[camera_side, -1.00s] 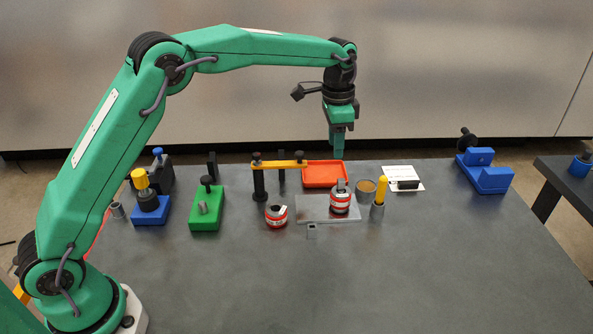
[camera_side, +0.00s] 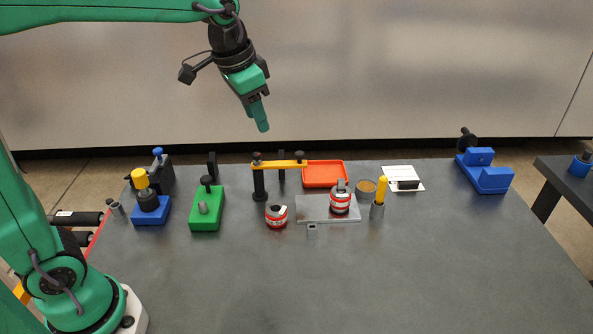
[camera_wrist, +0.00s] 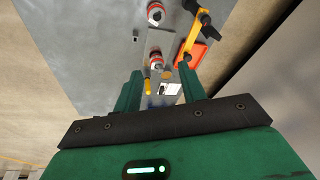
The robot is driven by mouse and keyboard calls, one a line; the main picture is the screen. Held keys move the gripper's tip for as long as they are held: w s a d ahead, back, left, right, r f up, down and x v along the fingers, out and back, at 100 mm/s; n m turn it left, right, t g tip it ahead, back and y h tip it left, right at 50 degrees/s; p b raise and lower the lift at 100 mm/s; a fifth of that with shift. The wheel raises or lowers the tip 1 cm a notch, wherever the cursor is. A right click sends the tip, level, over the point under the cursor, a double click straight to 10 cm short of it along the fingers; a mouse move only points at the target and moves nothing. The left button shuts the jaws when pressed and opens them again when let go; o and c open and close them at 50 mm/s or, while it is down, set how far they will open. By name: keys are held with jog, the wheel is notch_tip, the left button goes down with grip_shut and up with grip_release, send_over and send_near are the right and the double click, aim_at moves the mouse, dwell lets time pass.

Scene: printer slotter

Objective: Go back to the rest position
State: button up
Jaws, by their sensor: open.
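My gripper (camera_side: 262,122) hangs tilted in the air, well above the back of the table in the side view. In the wrist view its two green fingers (camera_wrist: 158,90) stand apart with nothing held between them. Below it on the table are a red and white cylindrical part (camera_side: 276,217) and a similar one (camera_side: 340,203) on a grey metal plate (camera_side: 315,212). Both also show in the wrist view, well away from the fingers.
A yellow bridge on black posts (camera_side: 280,165), an orange tray (camera_side: 325,174), a green fixture (camera_side: 206,212) and a blue fixture (camera_side: 150,212) stand on the table. A yellow-handled tool (camera_side: 381,190) and a blue block (camera_side: 484,172) are to the right. The front table area is clear.

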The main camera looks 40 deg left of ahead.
jog(key=s+a+f+n+t, duration=0.1)
jog(key=s+f+n, duration=0.1)
jog(key=s, duration=0.6)
jog(key=s+a+f+n+t, duration=0.1)
jog(key=s+a+f+n, duration=0.1)
jog(key=s, duration=0.7)
jog(key=shift+s+a+f, duration=0.15)
jog(key=shift+s+f, duration=0.1)
jog(key=shift+f, duration=0.1)
dwell(0.6)
